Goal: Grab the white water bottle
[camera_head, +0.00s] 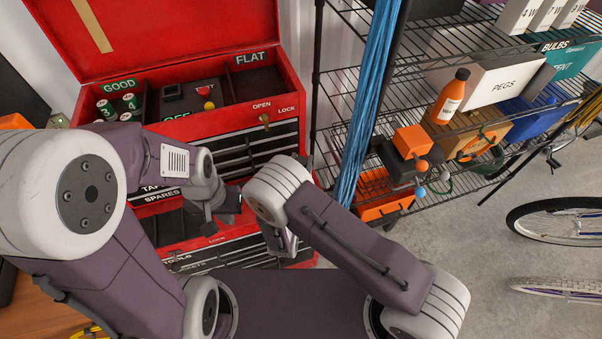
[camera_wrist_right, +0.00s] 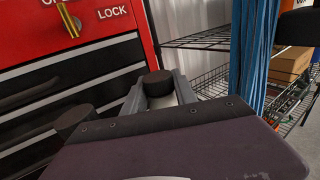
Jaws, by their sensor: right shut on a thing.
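In the right wrist view, a white water bottle (camera_wrist_right: 158,80) with a round dark cap shows between the fingers of my right gripper (camera_wrist_right: 160,95). Only the cap and a little of the pale body below it show; the rest is hidden by the gripper and wrist. My right gripper is shut on it. In the head view my right gripper (camera_head: 281,238) points down in front of the red tool chest, and the bottle is hard to make out there. My left gripper (camera_head: 217,205) is to its left, also in front of the chest; its fingers are too unclear to judge.
The red tool chest (camera_head: 182,41) stands open ahead, with lid raised and drawers below. A wire shelf (camera_head: 450,45) at right holds boxes, an orange bottle (camera_head: 450,97) and tools. Blue cords (camera_head: 368,100) hang at its near post. Bicycle wheels (camera_head: 560,222) stand at the far right.

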